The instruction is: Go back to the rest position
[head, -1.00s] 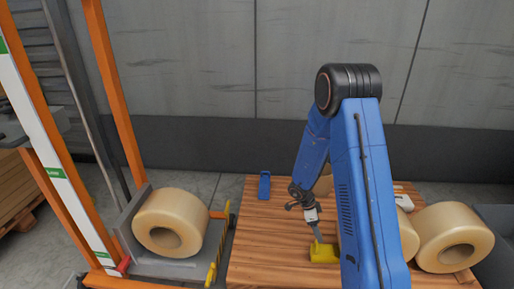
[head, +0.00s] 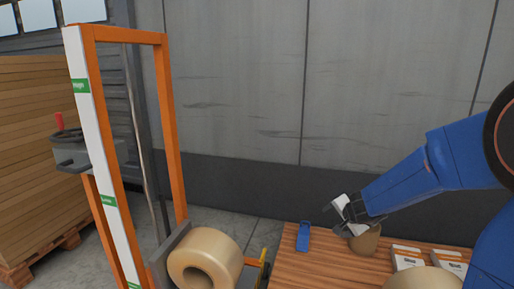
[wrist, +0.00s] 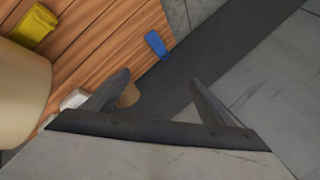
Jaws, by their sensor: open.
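In the wrist view, a yellow object (wrist: 32,24) lies on the table at the upper left.
A large tan tape roll (head: 204,262) sits by the orange frame (head: 173,140) at left. White boxes (head: 408,256) stand on the table at right, near another roll (head: 425,281). Stacked boards (head: 35,160) stand far left. Floor lies beyond the table.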

